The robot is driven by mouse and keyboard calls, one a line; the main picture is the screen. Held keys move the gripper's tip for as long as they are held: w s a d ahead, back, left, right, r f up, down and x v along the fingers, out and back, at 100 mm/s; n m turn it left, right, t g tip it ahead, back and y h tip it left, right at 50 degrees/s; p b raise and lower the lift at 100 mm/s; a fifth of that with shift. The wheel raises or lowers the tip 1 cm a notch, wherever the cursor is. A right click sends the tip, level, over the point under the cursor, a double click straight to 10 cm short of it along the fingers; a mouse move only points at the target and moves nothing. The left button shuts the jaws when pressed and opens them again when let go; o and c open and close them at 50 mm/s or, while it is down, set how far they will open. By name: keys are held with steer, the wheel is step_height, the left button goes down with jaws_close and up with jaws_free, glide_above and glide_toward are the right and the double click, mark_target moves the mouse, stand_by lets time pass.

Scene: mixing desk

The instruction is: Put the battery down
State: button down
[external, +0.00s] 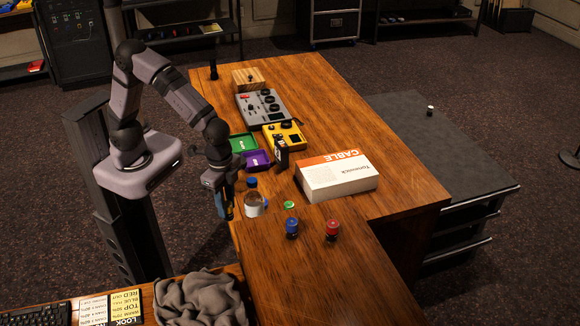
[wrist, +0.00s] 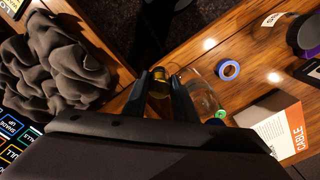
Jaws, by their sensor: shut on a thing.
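My gripper (external: 225,212) points down at the desk's left edge, just left of a clear bottle with a blue cap (external: 254,200). In the wrist view my gripper (wrist: 161,84) is shut on a small cylinder with a yellowish end, which I take to be the battery (wrist: 160,88). The fingers sit on either side of it. The clear bottle (wrist: 206,96) is close beside the right finger there. In the external view the battery is not clearly distinguishable from the fingers. I cannot tell whether it touches the desk.
The green (external: 243,142) and purple (external: 257,160) trays lie behind the bottle. A white cable box (external: 336,178) stands to the right. A green ring (external: 289,205), a blue item (external: 292,228) and a red item (external: 332,230) stand in front. Grey cloth (external: 200,298) lies nearer. The desk's front right is clear.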

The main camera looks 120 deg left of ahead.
mark_target(227, 203)
step_height(227, 203, up, 10)
steer(key=w+a+n, duration=0.1)
steer(key=a+n, duration=0.2)
steer(key=a, duration=1.5)
steer(key=s+a+n, duration=0.1)
steer(key=s+a, duration=0.2)
steer(key=a, duration=0.7)
step_height(227, 203, down, 11)
steer(key=shift+a, duration=0.1)
steer(key=shift+f+p, duration=1.55)
steer(key=shift+f, duration=3.2)
steer(key=shift+f, duration=0.3)
steer(key=c, duration=1.4)
jaws_free()
steer(key=shift+c, duration=0.2)
